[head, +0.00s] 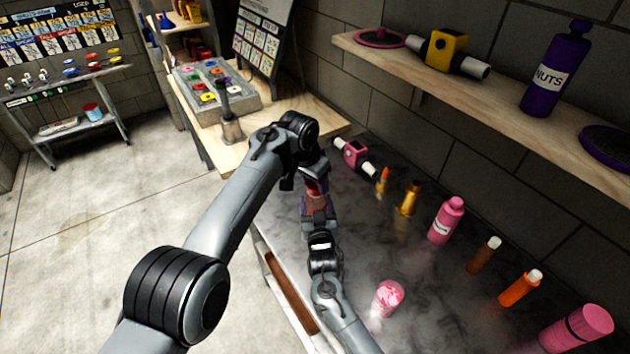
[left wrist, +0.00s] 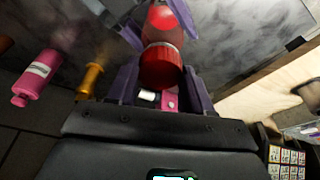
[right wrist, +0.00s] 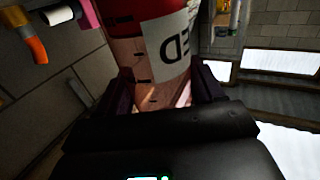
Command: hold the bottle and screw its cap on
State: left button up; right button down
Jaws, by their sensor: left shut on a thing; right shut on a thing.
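The bottle (right wrist: 150,50) shows in the right wrist view with a white label, red above and pinkish below. My right gripper (head: 318,212) is shut on its lower part. The bottle also shows small in the head view (head: 316,186), between my two grippers. My left gripper (head: 315,168) is shut on the red cap (left wrist: 160,70), seen between its fingers in the left wrist view. The cap lines up with the bottle and appears to meet it. The fingers and arms hide much of both, so I cannot tell how the threads sit.
Pink (head: 445,220), gold (head: 410,199), brown (head: 484,255) and orange (head: 519,288) bottles stand on the dark counter to the right. A pink-and-white jar (head: 387,298) stands nearer. A wooden shelf (head: 480,90) runs above. A wooden table (head: 240,140) lies behind the arms.

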pick_arm(q)
jog(key=o, duration=1)
jog(key=shift+r, duration=0.1)
jog(key=shift+r, duration=2.2)
jog(key=o, duration=0.5)
jog(key=shift+c, duration=0.2)
